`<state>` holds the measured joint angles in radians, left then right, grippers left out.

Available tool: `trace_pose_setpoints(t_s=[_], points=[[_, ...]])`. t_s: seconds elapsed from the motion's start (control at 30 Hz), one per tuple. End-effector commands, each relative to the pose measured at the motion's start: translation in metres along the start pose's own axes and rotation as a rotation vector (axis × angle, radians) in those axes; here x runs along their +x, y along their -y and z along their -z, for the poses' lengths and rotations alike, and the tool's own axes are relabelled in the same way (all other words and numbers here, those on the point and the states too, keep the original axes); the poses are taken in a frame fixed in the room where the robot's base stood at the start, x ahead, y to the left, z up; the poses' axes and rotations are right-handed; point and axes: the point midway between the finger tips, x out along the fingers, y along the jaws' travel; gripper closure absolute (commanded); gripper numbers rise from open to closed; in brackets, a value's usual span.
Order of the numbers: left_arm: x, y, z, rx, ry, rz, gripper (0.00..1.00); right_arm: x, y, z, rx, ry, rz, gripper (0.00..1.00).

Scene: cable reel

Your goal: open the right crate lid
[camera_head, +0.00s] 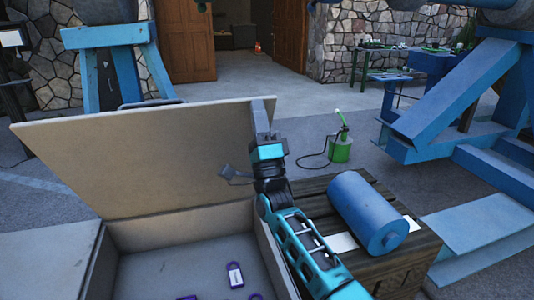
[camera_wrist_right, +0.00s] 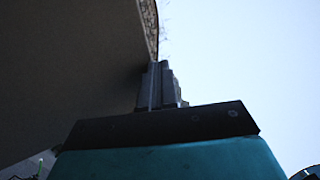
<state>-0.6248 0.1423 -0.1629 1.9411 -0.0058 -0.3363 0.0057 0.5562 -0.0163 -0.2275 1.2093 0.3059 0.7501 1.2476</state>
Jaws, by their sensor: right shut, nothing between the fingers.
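The crate lid (camera_head: 150,155) is a broad beige panel standing raised and tilted back along the far side of the crate. The crate (camera_head: 272,255) is open below it, with a few purple-edged tags (camera_head: 235,275) on its grey floor. My right gripper (camera_head: 261,108) is shut and empty, pointing up at the lid's right edge. In the right wrist view the closed fingers (camera_wrist_right: 160,85) are close against the dark face of the lid (camera_wrist_right: 70,70); whether they touch is unclear. My left gripper is out of view.
A wooden crate (camera_head: 405,270) to the right carries a blue cylinder (camera_head: 368,212). A green pump can (camera_head: 340,150) with a black hose stands behind it. Blue steel stands (camera_head: 450,105) rise at right and back left. Open grey floor (camera_head: 290,95) lies behind the lid.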

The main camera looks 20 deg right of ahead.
Motion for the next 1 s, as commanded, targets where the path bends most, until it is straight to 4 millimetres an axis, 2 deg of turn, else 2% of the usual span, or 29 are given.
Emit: trace_pose_setpoints(t_s=[0.03, 0.2, 0.4, 0.6, 1.0], points=[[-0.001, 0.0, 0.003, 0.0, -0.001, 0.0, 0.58, 0.016, -0.002, 0.0, 0.001, -0.001, -0.029, 1.0], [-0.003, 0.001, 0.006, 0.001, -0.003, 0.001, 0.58, 0.051, -0.018, 0.0, 0.0, 0.0, -0.118, 1.0], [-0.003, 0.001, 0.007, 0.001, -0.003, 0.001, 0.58, 0.075, -0.032, 0.0, 0.001, 0.0, -0.184, 1.0], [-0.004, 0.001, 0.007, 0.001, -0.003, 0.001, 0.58, 0.085, -0.039, 0.0, 0.001, 0.0, -0.212, 1.0], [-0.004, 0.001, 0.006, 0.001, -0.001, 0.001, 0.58, 0.085, -0.04, 0.0, 0.001, 0.0, -0.215, 1.0]])
